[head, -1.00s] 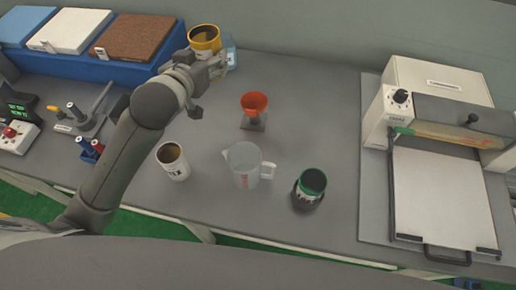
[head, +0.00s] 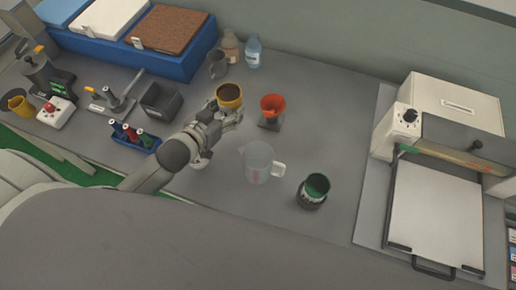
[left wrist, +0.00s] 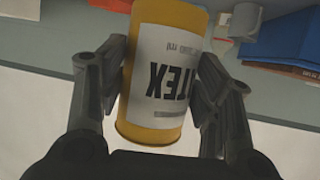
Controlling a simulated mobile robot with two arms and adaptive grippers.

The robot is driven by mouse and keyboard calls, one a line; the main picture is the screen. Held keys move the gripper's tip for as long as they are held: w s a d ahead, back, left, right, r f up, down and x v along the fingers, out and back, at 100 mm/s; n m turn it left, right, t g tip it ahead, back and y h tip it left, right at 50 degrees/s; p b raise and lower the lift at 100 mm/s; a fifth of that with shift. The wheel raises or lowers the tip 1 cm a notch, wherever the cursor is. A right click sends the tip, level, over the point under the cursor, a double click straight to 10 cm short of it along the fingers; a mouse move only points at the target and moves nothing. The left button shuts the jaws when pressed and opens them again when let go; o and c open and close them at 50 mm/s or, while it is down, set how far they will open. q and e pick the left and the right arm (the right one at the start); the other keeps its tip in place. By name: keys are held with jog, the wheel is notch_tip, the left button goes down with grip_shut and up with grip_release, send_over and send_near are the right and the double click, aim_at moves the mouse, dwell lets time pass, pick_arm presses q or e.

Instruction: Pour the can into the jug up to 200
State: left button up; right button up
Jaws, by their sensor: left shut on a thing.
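A yellow can (head: 229,93) with dark contents is held by my left gripper (head: 226,117) in the head view, up and left of the jug. In the left wrist view the can (left wrist: 163,75) sits between both fingers, its white label reading upside down. The clear measuring jug (head: 257,165) stands upright on the bench, with a white handle on its right side and reddish marks; its fill level cannot be read. The can is apart from the jug and looks close to upright. My right gripper is not in view.
A red funnel (head: 272,104) on a stand is above the jug, and a green-rimmed can (head: 313,190) stands right of it. A coating machine (head: 440,205) occupies the right. Bottles (head: 253,52) stand at the back.

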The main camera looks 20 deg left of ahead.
pick_arm(q)
jog(key=s+f+m+h+p, duration=0.1)
jog(key=s+f+p, duration=0.1)
jog(key=s, duration=0.4)
jog(key=shift+a+f, duration=0.45)
jog(key=shift+d+f, duration=0.1)
jog(key=shift+s+d+f+m+y+b, duration=0.25)
jog(key=shift+d+f+m+y+b, duration=0.45)
jog(key=shift+m, duration=0.5)
jog(key=shift+d+r+t+y, duration=0.2)
jog(key=shift+r+t+y, duration=0.1)
jog(key=shift+t, duration=0.1)
jog(key=shift+s+d+r+m+b, duration=0.1)
jog(key=shift+d+r+m+b, duration=0.1)
jog(key=shift+r+m+b, duration=0.25)
